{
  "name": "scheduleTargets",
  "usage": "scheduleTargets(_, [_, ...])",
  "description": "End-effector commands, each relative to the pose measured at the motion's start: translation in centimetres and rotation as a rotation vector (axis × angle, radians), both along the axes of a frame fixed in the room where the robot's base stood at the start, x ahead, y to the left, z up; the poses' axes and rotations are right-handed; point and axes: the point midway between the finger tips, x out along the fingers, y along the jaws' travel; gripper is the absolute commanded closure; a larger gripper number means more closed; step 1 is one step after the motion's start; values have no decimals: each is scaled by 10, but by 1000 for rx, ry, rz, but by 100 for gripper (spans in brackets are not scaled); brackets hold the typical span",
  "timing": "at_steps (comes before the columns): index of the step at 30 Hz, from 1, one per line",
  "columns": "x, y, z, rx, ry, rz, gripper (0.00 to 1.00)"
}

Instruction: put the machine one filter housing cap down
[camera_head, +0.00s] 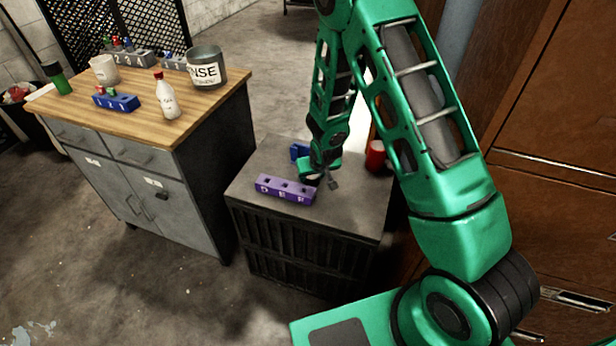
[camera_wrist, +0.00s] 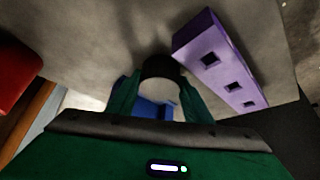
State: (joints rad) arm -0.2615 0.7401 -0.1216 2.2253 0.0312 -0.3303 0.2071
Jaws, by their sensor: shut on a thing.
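My gripper (camera_wrist: 160,90) is shut on a dark, round-edged piece (camera_wrist: 160,68), seen between the two green fingers in the wrist view. I take this to be the filter housing cap; no label on it is readable. In the head view my gripper (camera_head: 322,175) is low over the dark cabinet top (camera_head: 345,215), just right of a purple block. A shadow lies on the top beside the held piece. I cannot tell whether the piece touches the surface.
The purple block (camera_head: 286,189), marked D E F, has square holes. A blue block (camera_head: 299,152) is behind my gripper, and a red cylinder (camera_head: 376,156) stands to the right. The cabinet top's front right is clear. A wooden-topped bench (camera_head: 205,104) with bottles and containers stands left.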

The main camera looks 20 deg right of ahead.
Motion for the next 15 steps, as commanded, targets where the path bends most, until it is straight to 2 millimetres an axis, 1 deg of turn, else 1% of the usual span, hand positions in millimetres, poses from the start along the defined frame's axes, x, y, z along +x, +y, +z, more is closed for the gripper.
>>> scheduleTargets(3, [0,0,-2,0,1,0,79])
scheduleTargets(4, [0,0,-2,0,1,0,50])
scheduleTargets(6, [0,0,-2,0,0,0,36])
scheduleTargets(15, [0,0,-1,0,0,0,36])
